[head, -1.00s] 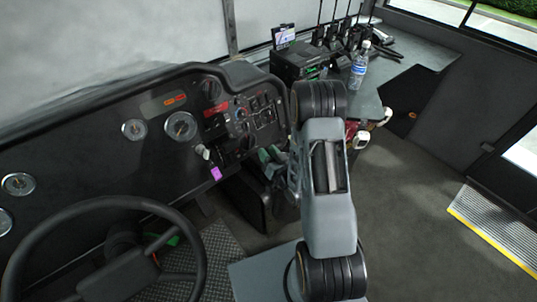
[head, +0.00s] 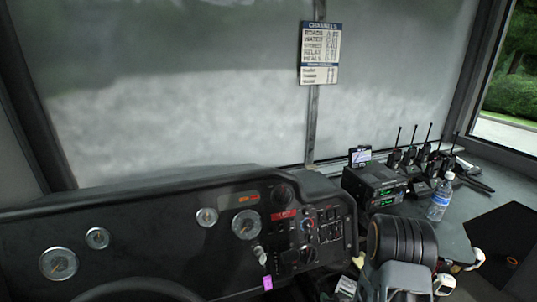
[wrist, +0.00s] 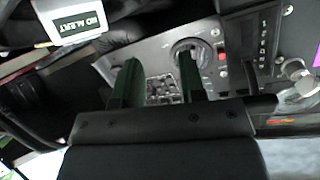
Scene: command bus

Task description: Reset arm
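My gripper (wrist: 156,76) shows in the wrist view with its two dark green fingers apart and nothing between them. Behind the fingers is the dashboard's control panel (wrist: 215,50), with a round knob, a red button and small keys. In the head view my arm rises at the lower right, in front of the console beside the dashboard. My gripper itself cannot be made out in the head view.
The dashboard (head: 180,250) has gauges and a purple key tag (head: 267,283). A black radio unit (head: 375,187), several handheld radios (head: 425,160) and a water bottle (head: 440,197) stand on the right counter.

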